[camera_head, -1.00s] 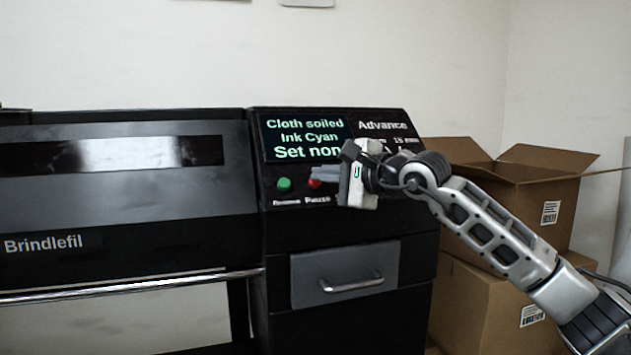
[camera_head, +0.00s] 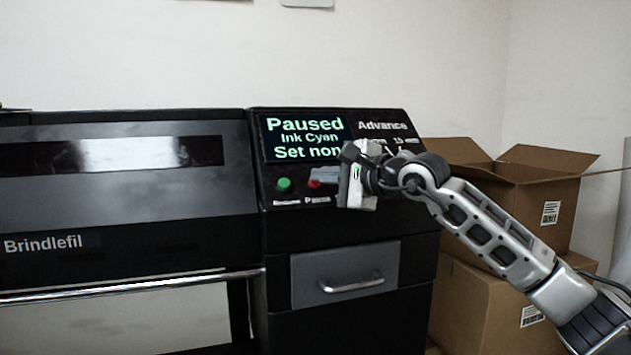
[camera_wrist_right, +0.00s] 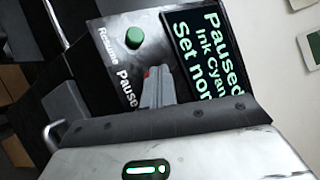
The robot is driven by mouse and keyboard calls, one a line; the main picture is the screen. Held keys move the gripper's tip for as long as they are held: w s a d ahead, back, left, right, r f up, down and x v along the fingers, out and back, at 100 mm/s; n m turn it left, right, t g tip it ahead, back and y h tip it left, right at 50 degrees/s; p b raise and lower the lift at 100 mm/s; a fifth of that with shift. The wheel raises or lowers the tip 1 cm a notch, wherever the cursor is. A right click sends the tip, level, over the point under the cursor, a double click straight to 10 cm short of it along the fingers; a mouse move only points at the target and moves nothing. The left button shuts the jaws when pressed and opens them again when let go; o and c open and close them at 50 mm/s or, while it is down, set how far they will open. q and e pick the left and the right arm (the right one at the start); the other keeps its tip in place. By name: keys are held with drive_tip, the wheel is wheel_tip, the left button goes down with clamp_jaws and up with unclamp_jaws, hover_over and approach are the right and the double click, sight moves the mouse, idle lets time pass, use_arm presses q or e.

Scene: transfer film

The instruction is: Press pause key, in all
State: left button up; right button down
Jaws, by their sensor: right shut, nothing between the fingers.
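The red pause key (camera_head: 314,184) is on the black printer's control panel, right of the green resume key (camera_head: 284,185). My right gripper (camera_head: 322,174) is shut and empty, its fingertips at the red key and partly covering it. In the right wrist view the closed fingers (camera_wrist_right: 155,92) lie over the key, with only a bit of red (camera_wrist_right: 146,74) showing at their tip. Whether they touch it is hard to tell. The screen (camera_head: 305,137) reads "Paused", "Ink Cyan" and "Set non", the last cut off by my gripper. My left gripper is not in view.
A grey drawer (camera_head: 345,271) with a bar handle is below the panel. The printer's wide body (camera_head: 120,200), labelled Brindlefil, fills the left. An open cardboard box (camera_head: 545,205) stands on another box (camera_head: 480,295) at right, behind my right arm.

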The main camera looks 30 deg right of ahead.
drive_tip(key=shift+s+a+r, duration=0.1)
drive_tip(key=shift+s+r, duration=0.4)
drive_tip(key=s+r, duration=0.1)
drive_tip(key=s+a+r, duration=0.1)
drive_tip(key=s+r, duration=0.1)
drive_tip(key=shift+s+r, duration=0.25)
idle(1.0)
